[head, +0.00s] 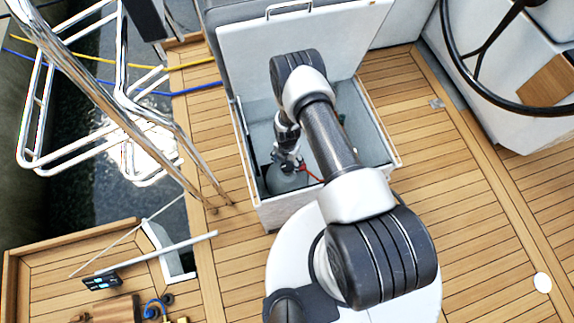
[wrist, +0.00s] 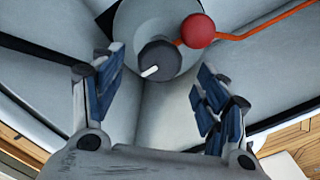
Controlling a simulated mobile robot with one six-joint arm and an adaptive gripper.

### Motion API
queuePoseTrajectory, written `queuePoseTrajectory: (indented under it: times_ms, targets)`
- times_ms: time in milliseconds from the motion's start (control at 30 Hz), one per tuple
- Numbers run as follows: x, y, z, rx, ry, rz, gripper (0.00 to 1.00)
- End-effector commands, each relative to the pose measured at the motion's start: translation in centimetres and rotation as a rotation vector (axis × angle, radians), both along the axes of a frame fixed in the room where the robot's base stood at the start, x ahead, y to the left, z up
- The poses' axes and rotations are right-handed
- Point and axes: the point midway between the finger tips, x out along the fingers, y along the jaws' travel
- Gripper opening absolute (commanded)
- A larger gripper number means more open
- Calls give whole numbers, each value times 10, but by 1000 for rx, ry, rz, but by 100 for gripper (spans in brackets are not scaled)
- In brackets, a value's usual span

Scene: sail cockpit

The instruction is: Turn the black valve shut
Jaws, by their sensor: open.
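The black valve (wrist: 160,60) is a dark round knob with a short white mark at its lower left. It sits on a light grey bottle (wrist: 135,25), beside a red round part (wrist: 198,31) with an orange hose. In the wrist view my gripper (wrist: 158,66) is open, with one blue-padded finger on each side of the valve in the picture. I see no contact, and cannot tell how far off the knob is. In the head view my gripper (head: 287,160) reaches into an open locker above the bottle (head: 283,182); there it hides the valve.
The locker (head: 265,215) has upright walls close around the bottle, and its lid (head: 240,50) stands raised behind. The orange hose (wrist: 275,22) runs off to the right. A steering wheel (head: 477,60) is at the upper right, steel rails (head: 125,100) at the left.

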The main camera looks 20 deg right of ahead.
Motion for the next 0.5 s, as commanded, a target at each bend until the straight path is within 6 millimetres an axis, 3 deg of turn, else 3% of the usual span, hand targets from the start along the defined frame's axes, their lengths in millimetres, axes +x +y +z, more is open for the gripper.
queuePoseTrajectory:
  times_ms: [33, 200, 500]
  targets:
    - [-1, 0, -11, 0, 0, 0, 67]
    - [0, 0, -26, 0, 0, 0, 67]
    - [0, 0, -29, 0, 0, 0, 67]
